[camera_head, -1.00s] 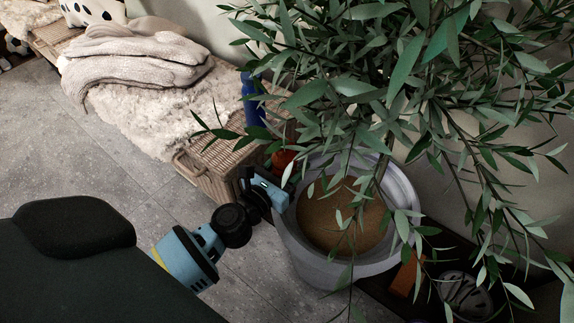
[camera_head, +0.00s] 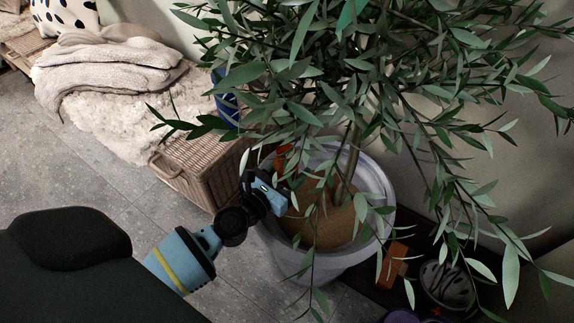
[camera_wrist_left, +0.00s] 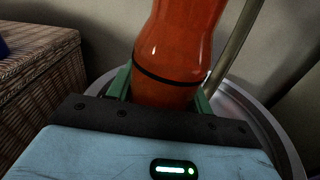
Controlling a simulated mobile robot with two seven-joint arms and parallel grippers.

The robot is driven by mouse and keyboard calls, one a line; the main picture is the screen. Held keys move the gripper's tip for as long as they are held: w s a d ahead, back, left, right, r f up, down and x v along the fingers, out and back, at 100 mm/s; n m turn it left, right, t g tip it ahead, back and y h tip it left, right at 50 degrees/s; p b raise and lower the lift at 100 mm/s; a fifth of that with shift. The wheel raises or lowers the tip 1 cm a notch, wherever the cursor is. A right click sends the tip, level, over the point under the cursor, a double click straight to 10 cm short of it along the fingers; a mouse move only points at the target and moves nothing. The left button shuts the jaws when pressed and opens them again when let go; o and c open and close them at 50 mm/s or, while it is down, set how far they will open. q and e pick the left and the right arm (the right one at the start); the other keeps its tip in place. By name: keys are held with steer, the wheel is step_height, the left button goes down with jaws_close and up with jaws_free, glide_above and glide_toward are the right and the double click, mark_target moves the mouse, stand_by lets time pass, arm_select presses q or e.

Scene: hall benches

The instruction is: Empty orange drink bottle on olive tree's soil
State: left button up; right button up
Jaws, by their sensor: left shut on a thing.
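My left gripper (camera_wrist_left: 160,95) is shut on the orange drink bottle (camera_wrist_left: 180,45), which stands roughly upright between the green fingers in the left wrist view. In the head view the left gripper (camera_head: 277,180) is at the left rim of the pot, and a small part of the orange bottle (camera_head: 287,157) shows behind it, partly hidden by leaves. The olive tree (camera_head: 330,80) grows from a pale grey pot (camera_head: 385,185) with brown soil (camera_head: 325,222). The bottle's top is cut off in the wrist view. My right gripper is not in view.
A wicker basket (camera_head: 195,170) with a fleece and a folded knit blanket (camera_head: 105,65) stands left of the pot. A blue bottle (camera_head: 228,108) is behind leaves. An orange block (camera_head: 393,264) and a dark helmet (camera_head: 447,284) lie right of the pot. Branches crowd the space above the soil.

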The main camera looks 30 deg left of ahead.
mark_target(293, 164)
arm_select(q)
steer(key=m, duration=0.2)
steer(key=d+m, duration=0.1)
steer(key=m, duration=0.2)
steer(key=d+m+t, duration=0.1)
steer(key=m, duration=0.1)
steer(key=shift+s+d+r+m+h, duration=0.1)
steer(key=shift+s+d+m+h, duration=0.1)
steer(key=shift+s+m+h, duration=0.15)
steer(key=shift+w+a+m, duration=0.1)
steer(key=shift+a+m, duration=0.1)
steer(key=shift+m, duration=0.35)
steer(key=shift+a+r+m+h+p, duration=0.15)
steer(key=shift+a+r+m+p, duration=0.1)
steer(key=shift+r+m, duration=0.25)
steer(key=shift+a+r+m+h+p, duration=0.1)
steer(key=shift+r+m+p, duration=0.15)
steer(key=shift+m, duration=0.45)
steer(key=shift+w+a+r+m+h+p, duration=0.15)
steer(key=shift+r+m+p, duration=0.2)
steer(key=shift+m, duration=0.2)
steer(key=shift+a+r+m+h+p, duration=0.15)
steer(key=shift+r+m+p, duration=0.15)
steer(key=shift+m, duration=0.25)
steer(key=shift+f+m, duration=0.2)
steer(key=shift+m, duration=0.6)
steer(key=shift+f, duration=0.1)
